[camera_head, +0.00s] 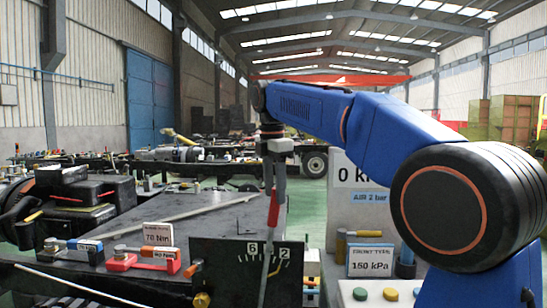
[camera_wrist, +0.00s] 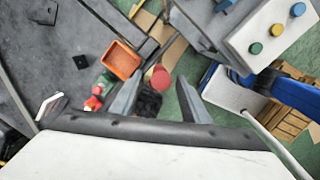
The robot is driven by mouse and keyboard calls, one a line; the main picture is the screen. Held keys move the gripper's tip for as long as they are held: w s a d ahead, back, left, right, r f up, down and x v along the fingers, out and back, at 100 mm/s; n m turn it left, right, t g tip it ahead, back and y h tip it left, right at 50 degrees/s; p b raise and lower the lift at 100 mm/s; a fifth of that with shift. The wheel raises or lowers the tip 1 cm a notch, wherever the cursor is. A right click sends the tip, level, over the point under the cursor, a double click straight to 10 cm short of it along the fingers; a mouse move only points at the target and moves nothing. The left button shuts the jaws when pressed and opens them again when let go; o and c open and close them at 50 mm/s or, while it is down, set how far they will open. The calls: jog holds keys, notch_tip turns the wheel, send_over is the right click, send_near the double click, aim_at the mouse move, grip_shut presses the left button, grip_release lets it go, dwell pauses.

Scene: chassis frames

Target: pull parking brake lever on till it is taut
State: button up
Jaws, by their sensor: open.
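The parking brake lever (camera_head: 273,212) stands nearly upright in the head view, with a red grip on a thin grey bar. It passes in front of a dark plate (camera_head: 225,258) marked with a 6 and a 2. My gripper (camera_head: 277,178) hangs down over the top of the red grip. In the wrist view my open gripper (camera_wrist: 158,88) has a finger on each side of a round red end (camera_wrist: 160,77), which looks like the lever's grip. I cannot tell whether a finger touches it.
A red tool (camera_head: 135,262) and signs reading 70 Nm (camera_head: 158,234) and 160 kPa (camera_head: 370,261) stand nearby. A panel with coloured buttons (camera_head: 390,294) is at lower right. An orange bin (camera_wrist: 121,60) lies left of the fingers in the wrist view.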

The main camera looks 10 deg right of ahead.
notch_tip(320, 180, up, 10)
jog(key=s, duration=0.1)
jog(key=shift+a+r, duration=0.15)
jog(key=shift+a, duration=0.15)
